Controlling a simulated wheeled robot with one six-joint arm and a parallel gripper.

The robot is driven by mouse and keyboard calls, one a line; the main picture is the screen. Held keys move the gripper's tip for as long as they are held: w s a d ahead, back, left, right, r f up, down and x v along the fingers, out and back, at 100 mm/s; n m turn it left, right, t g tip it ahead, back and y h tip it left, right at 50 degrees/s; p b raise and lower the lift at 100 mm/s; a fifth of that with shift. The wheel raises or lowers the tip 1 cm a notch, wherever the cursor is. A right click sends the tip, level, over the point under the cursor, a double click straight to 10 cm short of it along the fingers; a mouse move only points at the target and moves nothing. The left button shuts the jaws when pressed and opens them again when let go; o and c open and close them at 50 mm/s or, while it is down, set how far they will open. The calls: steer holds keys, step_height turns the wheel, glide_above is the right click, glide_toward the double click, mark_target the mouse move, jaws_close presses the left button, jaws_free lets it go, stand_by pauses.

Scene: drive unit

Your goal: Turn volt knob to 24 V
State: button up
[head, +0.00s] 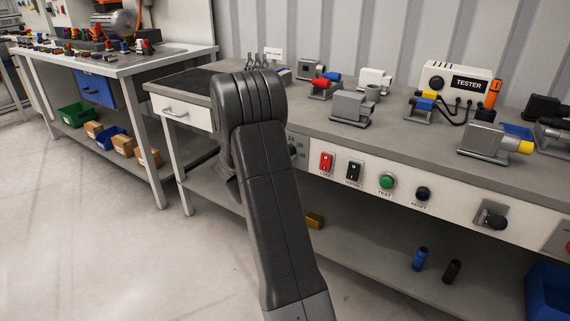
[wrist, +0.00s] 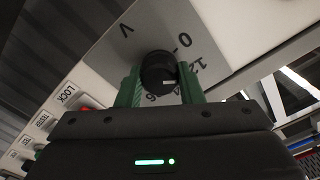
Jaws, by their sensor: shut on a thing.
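The volt knob (wrist: 158,72) is round and black, on a grey dial plate (wrist: 150,27) in the wrist view. The plate shows V, 0 and 12; other numbers are partly hidden by my gripper. A short white mark on the knob points to the lower right in the picture, on the side of the 12; I cannot tell the exact number it meets. My gripper (wrist: 159,75) has green fingers, one on each side of the knob, shut on it. In the head view my arm hides the knob and gripper; only a strip of the dial plate (head: 296,143) shows.
A red LOCK switch (head: 327,162), a black switch (head: 353,171), a green TEST button (head: 387,181) and a black RESET button (head: 422,193) line the panel beside the dial. The workbench (head: 410,140) holds a tester (head: 457,83) and several grey units. Floor at left is clear.

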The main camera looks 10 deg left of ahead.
steer(key=m+b, duration=1)
steer(key=shift+f+m, duration=0.15)
steer(key=shift+m, duration=0.25)
stand_by(0.4)
steer(key=o, duration=1)
steer(key=shift+c, duration=0.2)
steer(key=p+v, duration=0.3)
steer(key=v, duration=1)
steer(key=shift+s, duration=0.4)
steer(key=shift+a, duration=0.1)
